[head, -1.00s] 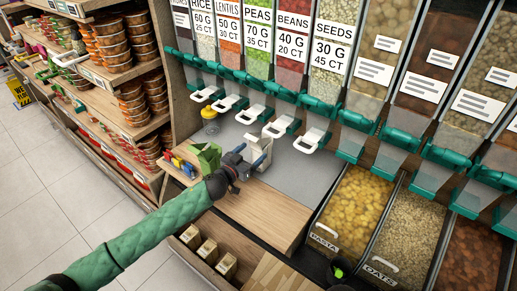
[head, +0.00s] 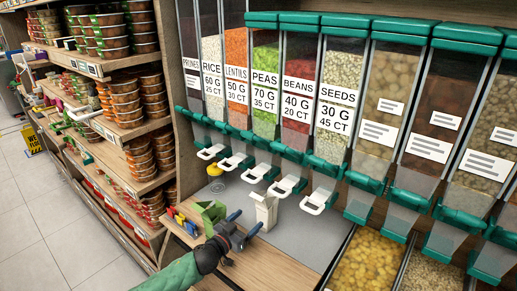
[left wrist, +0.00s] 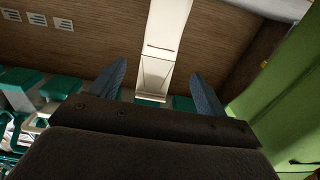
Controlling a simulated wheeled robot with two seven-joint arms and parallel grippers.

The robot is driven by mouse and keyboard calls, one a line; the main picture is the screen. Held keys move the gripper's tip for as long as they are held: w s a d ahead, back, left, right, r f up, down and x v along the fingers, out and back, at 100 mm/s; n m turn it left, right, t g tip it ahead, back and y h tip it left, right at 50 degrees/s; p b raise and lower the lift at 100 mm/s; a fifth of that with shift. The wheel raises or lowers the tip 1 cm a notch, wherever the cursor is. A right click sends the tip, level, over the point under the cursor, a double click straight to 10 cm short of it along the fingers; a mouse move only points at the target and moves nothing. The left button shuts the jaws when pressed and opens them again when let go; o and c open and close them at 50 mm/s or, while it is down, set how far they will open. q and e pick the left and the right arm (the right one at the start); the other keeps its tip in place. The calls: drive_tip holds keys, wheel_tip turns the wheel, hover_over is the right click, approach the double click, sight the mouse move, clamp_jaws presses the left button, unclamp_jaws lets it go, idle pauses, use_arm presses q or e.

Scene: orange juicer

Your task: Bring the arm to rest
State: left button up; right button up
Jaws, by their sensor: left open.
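My left gripper (head: 245,223) is at the lower middle of the head view, over the wooden counter (head: 262,268). Its two blue fingers are apart and nothing is held between them. A white upright container (head: 264,212) stands on the grey surface just beyond the fingertips. In the left wrist view the spread fingers (left wrist: 161,85) show, with the white container (left wrist: 162,45) ahead in the gap between them. The picture does not show clearly whether a finger touches it. My right gripper is not in view.
Green (head: 210,213) and coloured small items sit left of the gripper. A yellow-topped jar (head: 214,170) stands behind. Dispensers (head: 335,110) with white handles line the back. Shelves of tubs (head: 125,95) are at left. Open floor (head: 50,220) lies at lower left.

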use_arm(q)
drive_tip(key=s+n+y, duration=0.1)
drive_tip(key=s, duration=0.1)
drive_tip(key=s+a+f+n+y, duration=0.1)
drive_tip(key=s+y, duration=0.1)
drive_tip(key=s+f+n+y, duration=0.1)
drive_tip(key=s+y, duration=0.1)
drive_tip(key=shift+a+n+t, duration=0.3)
drive_tip(key=shift+n, duration=0.1)
drive_tip(key=s+a+f+g+y, duration=0.2)
drive_tip(key=s+a+f+g, duration=0.15)
drive_tip(key=s, duration=0.85)
drive_tip(key=s+a+f+n+g+y, duration=0.1)
drive_tip(key=s+a+f+g+y, duration=0.25)
drive_tip(key=s, duration=0.75)
drive_tip(key=s+a+f+g, duration=0.2)
drive_tip(key=s+a+g, duration=0.35)
drive_tip(key=s, duration=0.65)
drive_tip(key=s+d+f+g+h, duration=0.1)
drive_tip(key=s+d+f, duration=0.1)
drive_tip(key=d, duration=0.3)
drive_tip(key=shift+s+d+f, duration=0.15)
drive_tip(key=shift+s+d, duration=0.05)
drive_tip(key=shift+s, duration=0.6)
